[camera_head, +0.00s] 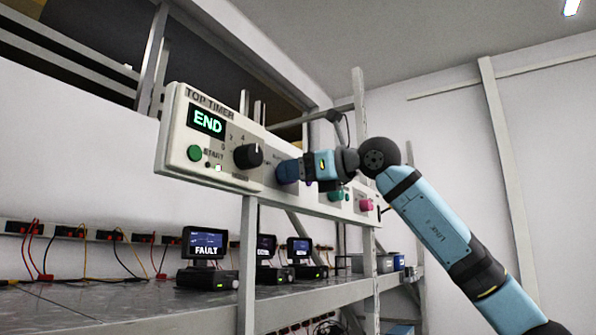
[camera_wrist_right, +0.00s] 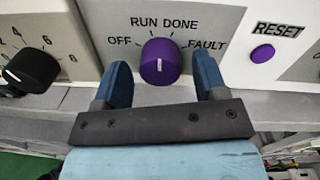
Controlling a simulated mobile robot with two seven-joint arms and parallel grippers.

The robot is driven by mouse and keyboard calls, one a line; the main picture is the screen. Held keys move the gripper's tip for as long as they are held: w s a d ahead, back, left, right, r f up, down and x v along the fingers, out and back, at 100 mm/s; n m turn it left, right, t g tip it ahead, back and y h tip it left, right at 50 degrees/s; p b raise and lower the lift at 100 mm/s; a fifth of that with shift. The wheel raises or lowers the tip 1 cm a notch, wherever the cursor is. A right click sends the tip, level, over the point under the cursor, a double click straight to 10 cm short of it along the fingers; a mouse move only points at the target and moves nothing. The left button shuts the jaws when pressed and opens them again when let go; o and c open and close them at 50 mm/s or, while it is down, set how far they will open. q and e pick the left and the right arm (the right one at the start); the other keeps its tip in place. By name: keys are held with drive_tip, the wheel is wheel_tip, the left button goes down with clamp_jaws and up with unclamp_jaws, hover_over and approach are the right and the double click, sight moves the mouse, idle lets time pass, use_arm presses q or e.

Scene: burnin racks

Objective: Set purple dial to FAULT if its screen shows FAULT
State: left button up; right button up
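The purple dial (camera_wrist_right: 160,62) is on the white panel in the right wrist view, with OFF, RUN, DONE and FAULT labels around it. Its white mark points nearly straight up, towards the gap between RUN and DONE. My right gripper (camera_wrist_right: 161,72) is open, with one blue finger on each side of the dial and a gap to each. In the head view this gripper (camera_head: 290,171) is at the panel and mostly hides the dial. The nearest screen (camera_head: 206,243) reads FAULT. Two smaller screens (camera_head: 266,245) (camera_head: 299,247) stand behind it; their words are too small to read surely. My left gripper is not in view.
The panel (camera_head: 178,148) carries a timer display (camera_head: 206,121) reading END, a black dial (camera_head: 248,156) and a green button (camera_head: 194,153). A purple RESET button (camera_wrist_right: 262,53) is right of the purple dial. A pink dial (camera_head: 366,205) is farther along. Uprights and a shelf stand below.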

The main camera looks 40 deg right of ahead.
drive_tip(key=c, duration=0.8)
drive_tip(key=shift+d+m+t+b, duration=0.1)
drive_tip(key=shift+m+t+b, duration=0.2)
drive_tip(key=shift+m+b, duration=4.85)
drive_tip(key=m+p, duration=0.3)
drive_tip(key=m, duration=0.1)
drive_tip(key=o, duration=0.9)
